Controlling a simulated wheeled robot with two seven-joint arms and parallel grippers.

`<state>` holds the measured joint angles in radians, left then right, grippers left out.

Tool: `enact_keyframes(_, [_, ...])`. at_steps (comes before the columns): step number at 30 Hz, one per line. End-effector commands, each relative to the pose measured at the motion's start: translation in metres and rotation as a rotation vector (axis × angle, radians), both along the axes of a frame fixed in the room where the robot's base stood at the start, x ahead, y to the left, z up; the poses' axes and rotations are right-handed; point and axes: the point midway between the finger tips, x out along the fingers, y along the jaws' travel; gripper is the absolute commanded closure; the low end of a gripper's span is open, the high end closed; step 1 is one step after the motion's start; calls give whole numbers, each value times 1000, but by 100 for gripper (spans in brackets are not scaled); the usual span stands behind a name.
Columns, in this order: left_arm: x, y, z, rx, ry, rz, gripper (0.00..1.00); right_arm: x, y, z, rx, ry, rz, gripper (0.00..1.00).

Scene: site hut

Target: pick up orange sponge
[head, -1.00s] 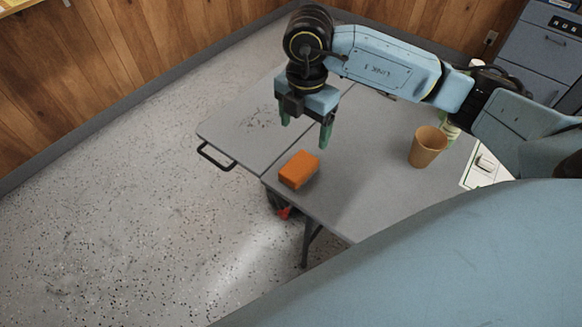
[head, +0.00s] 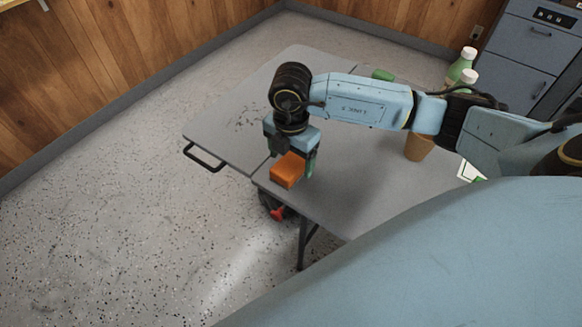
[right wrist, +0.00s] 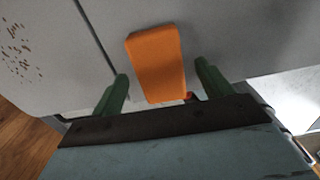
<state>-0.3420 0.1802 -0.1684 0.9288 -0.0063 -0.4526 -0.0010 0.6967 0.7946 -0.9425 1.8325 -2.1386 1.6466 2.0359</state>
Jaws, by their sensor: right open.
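The orange sponge (head: 288,170) lies on the grey table near its front left edge. My right gripper (head: 291,165) is right at the sponge in the head view and hides nothing of its front face. In the right wrist view the sponge (right wrist: 157,62) sits between the two green fingers of the right gripper (right wrist: 157,82). The fingers are open, with a gap on each side of the sponge. My left gripper is not in view.
The grey table (head: 350,205) has a seam and a black handle (head: 204,160) on its left. A brown cup (head: 418,147), partly hidden by my arm, and bottles (head: 462,65) stand to the right. A green item (head: 383,74) lies at the back.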

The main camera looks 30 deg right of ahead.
Motion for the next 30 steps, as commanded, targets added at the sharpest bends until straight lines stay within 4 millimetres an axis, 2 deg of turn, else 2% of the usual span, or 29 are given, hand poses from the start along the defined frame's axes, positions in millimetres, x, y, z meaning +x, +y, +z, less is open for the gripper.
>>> enact_keyframes(1, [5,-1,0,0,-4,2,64,0,0,-9,-1,2,-1,22])
enact_keyframes(5, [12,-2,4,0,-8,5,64,0,0,-21,0,2,-1,22])
enact_keyframes(13, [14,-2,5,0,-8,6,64,0,0,-22,0,0,-1,22])
enact_keyframes(24, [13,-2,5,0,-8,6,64,0,0,-22,0,0,-1,69])
enact_keyframes(30, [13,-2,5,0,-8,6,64,0,0,-21,0,0,-1,69])
